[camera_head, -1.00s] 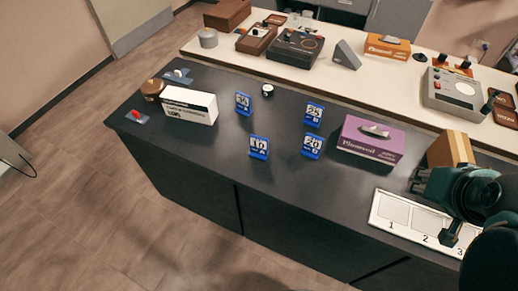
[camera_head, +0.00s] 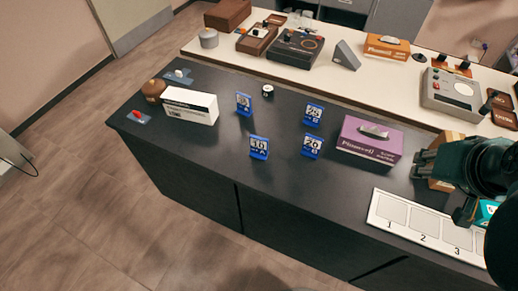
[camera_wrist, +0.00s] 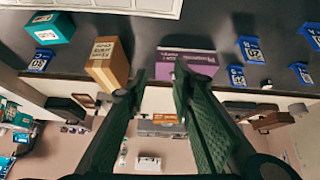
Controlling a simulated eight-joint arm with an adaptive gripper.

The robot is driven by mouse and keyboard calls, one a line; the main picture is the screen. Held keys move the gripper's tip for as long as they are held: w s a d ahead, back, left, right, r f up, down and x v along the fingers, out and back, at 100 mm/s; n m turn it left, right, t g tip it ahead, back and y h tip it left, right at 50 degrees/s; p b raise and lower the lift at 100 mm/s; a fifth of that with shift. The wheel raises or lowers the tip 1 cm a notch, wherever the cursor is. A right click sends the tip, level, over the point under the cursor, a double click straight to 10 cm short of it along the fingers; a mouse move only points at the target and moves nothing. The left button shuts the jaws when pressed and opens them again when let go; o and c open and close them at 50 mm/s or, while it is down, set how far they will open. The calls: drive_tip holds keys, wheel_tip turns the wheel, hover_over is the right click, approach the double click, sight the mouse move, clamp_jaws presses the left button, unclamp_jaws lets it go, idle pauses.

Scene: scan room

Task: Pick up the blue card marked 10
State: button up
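Several blue cards stand upright on the dark counter. The one that appears marked 10 (camera_head: 259,147) is at the front left of a group. Beside it are a card marked 20 (camera_head: 312,146), a card that looks like 25 (camera_head: 313,114) and a back-left card (camera_head: 243,103) with a hard-to-read number. My gripper (camera_head: 462,212) is at the right, well away from this group. In the wrist view my gripper (camera_wrist: 160,72) is open, with nothing between its fingers. Blue cards show at the right there (camera_wrist: 248,48), and another blue card (camera_wrist: 40,60) at the left.
A purple tissue box (camera_head: 370,140) stands between the cards and my arm. A tan box (camera_wrist: 108,60) and teal box (camera_wrist: 50,28) are near my gripper. A white numbered board (camera_head: 402,217) lies at the front right. A white box (camera_head: 189,106) stands left.

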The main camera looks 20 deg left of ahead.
drive_tip(key=w+a+r+n+g+p, duration=0.2)
drive_tip(key=w+a+r+n+p, duration=0.15)
drive_tip(key=a, duration=0.45)
drive_tip(key=n+g+p, duration=0.5)
drive_tip(key=n+p, duration=0.6)
drive_tip(key=n, duration=0.4)
hover_over(259, 153)
drive_tip(key=f, duration=1.1)
drive_tip(key=w+f, duration=0.1)
drive_tip(key=f, duration=0.4)
drive_tip(key=shift+a+f, duration=0.25)
drive_tip(key=shift+f, duration=0.5)
drive_tip(key=shift+f, duration=0.15)
drive_tip(key=shift+f, duration=1.1)
drive_tip(key=shift+s+d+f+b, duration=0.15)
drive_tip(key=shift+f+b, duration=0.5)
drive_tip(key=shift+f, duration=1.95)
